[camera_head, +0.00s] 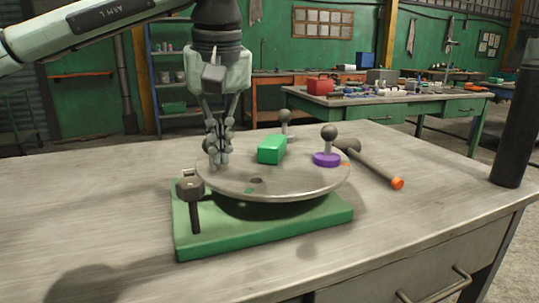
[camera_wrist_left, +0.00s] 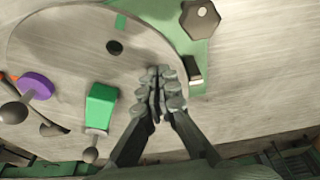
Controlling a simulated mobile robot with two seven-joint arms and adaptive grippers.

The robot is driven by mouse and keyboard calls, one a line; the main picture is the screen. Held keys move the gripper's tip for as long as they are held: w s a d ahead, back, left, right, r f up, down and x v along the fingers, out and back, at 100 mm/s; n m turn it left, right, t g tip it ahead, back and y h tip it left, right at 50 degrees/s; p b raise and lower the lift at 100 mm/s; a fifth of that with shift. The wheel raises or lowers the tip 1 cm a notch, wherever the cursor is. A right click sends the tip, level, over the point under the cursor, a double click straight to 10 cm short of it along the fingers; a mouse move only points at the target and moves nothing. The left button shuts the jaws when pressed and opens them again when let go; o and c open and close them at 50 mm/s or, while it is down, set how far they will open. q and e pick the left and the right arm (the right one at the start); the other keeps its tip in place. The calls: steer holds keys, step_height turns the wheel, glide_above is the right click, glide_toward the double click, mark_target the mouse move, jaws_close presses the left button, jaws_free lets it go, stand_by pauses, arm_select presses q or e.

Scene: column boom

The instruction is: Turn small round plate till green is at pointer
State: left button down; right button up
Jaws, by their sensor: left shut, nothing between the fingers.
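The small round plate (camera_head: 225,183) is a grey disc raised on a green base (camera_head: 265,229). A green block (camera_head: 272,149) and a purple round piece (camera_head: 327,158) with a ball knob sit on it. My left gripper (camera_head: 218,160) is shut and empty, pointing down over the plate's left part; contact is unclear. My right gripper is out of view.
A hammer-like tool (camera_head: 372,166) with an orange end lies right of the plate. A black cylinder (camera_head: 514,125) stands near the table's right edge. The metal table (camera_head: 100,200) is clear at left and front. Another cluttered bench (camera_head: 400,100) stands behind.

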arm_select(q)
steer(key=shift+w+a+p, duration=0.4)
steer(key=shift+w+a, duration=0.15)
steer(key=shift+w, duration=0.25)
steer(key=shift+w+a+p, duration=0.35)
steer(key=shift+w+p, duration=0.15)
steer(key=shift+p, duration=0.05)
steer(key=shift+w+a, duration=0.1)
steer(key=shift+w, duration=0.05)
